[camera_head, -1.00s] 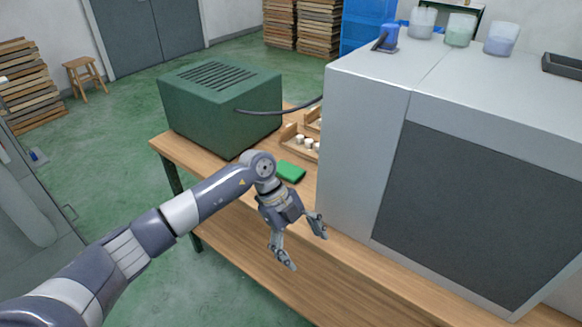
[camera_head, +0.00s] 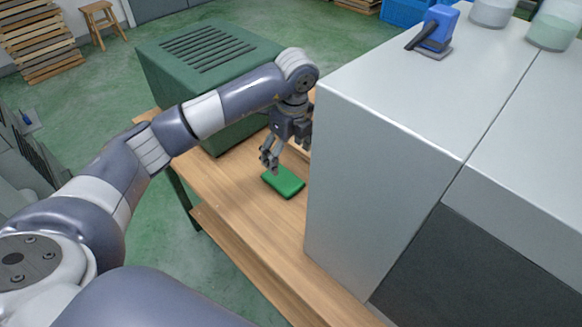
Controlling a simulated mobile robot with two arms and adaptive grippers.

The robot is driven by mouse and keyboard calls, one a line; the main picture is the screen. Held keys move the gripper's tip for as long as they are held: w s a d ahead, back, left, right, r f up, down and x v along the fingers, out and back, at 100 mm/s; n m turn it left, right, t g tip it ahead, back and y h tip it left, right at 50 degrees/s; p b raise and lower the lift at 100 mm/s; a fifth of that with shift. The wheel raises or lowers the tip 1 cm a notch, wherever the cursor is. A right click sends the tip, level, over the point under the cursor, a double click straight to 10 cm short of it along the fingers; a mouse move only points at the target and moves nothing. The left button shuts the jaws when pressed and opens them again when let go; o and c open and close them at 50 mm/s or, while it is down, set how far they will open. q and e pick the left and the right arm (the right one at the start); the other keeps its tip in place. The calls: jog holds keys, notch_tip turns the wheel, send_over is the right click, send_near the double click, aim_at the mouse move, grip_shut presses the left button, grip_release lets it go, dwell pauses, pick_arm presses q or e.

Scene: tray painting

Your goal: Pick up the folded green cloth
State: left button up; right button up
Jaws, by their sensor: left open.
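The folded green cloth (camera_head: 285,182) lies flat on the wooden table (camera_head: 240,208), between the green slatted box and the grey cabinet. My left gripper (camera_head: 284,164) is just above the far edge of the cloth, pointing down. Its jaws are open and hold nothing. One finger shows clearly near the cloth; the other is partly hidden near the cabinet's edge. I cannot tell whether a fingertip touches the cloth. My right gripper is not in view.
A green slatted box (camera_head: 185,60) stands on the table behind my left arm. A tall grey cabinet (camera_head: 375,170) stands close on the right, with a blue device (camera_head: 437,28) and jars on top. Table surface in front of the cloth is clear.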

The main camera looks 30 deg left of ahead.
pick_arm(q)
send_over(283, 178)
jog(key=d, duration=0.1)
jog(key=f, duration=0.3)
jog(key=f+p, duration=0.1)
jog(key=shift+s+f, duration=0.2)
jog(key=shift+s, duration=0.1)
jog(key=shift+f, duration=0.6)
jog(key=f, duration=0.1)
jog(key=f+p, duration=0.1)
jog(key=f, duration=0.2)
jog(key=shift+w+a+f+p, duration=0.2)
jog(key=shift+a+p, duration=0.1)
jog(key=shift+a, duration=0.1)
jog(key=shift+f, duration=0.3)
jog(key=shift+c, duration=0.8)
jog(key=c, duration=0.9)
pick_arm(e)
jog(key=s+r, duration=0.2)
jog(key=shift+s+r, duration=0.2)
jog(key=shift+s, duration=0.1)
